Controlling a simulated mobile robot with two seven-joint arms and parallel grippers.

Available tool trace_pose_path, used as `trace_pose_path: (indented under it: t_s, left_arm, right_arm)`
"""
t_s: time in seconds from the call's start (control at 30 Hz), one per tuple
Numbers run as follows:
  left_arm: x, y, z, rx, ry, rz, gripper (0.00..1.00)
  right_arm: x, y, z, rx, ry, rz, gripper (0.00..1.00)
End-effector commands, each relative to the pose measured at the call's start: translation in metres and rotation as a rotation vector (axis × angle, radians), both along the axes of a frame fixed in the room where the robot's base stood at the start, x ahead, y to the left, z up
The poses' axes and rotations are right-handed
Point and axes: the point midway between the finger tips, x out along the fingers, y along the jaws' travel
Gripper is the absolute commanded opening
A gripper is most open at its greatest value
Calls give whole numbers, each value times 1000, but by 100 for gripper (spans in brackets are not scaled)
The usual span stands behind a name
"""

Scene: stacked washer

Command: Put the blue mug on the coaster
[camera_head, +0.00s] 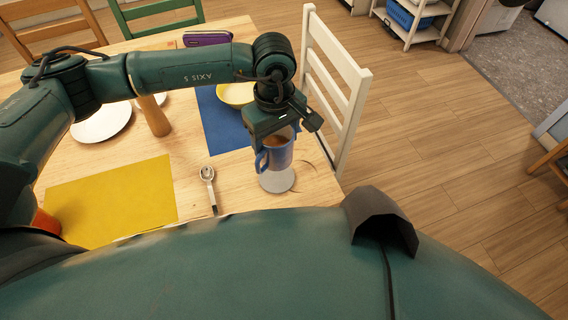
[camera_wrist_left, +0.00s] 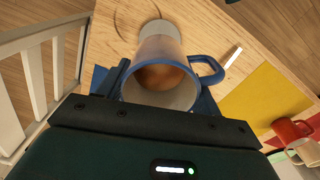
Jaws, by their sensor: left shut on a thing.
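The blue mug (camera_head: 279,157) is upright, with its handle to the left and a brown inside. My left gripper (camera_head: 279,136) is shut on it from above, near the rim. The round grey coaster (camera_head: 278,183) lies on the table near its right front corner. The mug overlaps the coaster's far part; I cannot tell whether they touch. In the left wrist view the mug (camera_wrist_left: 158,52) fills the middle between the fingers, and the coaster (camera_wrist_left: 160,27) shows just beyond it. My right gripper is not in view.
A spoon (camera_head: 208,178) lies left of the coaster on the wooden table (camera_head: 190,150). A yellow mat (camera_head: 120,200), a blue mat (camera_head: 222,128) with a yellow bowl (camera_head: 235,94), and a white plate (camera_head: 101,124) are farther left. A white chair (camera_head: 343,95) stands close at the right edge.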

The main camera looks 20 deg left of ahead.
Motion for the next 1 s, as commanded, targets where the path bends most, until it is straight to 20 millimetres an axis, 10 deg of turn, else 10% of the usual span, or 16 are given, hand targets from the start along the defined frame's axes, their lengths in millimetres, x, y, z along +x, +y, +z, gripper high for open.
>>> trace_pose_path:
  t_s: [0.6,0.97,1.0]
  left_arm:
    - [0,-1,-74,-1,1,0,30]
    - [0,-1,-80,-1,-2,-1,30]
    - [0,0,-81,0,0,0,66]
  right_arm:
    - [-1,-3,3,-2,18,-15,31]
    - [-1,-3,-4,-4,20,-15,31]
    - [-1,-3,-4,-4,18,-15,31]
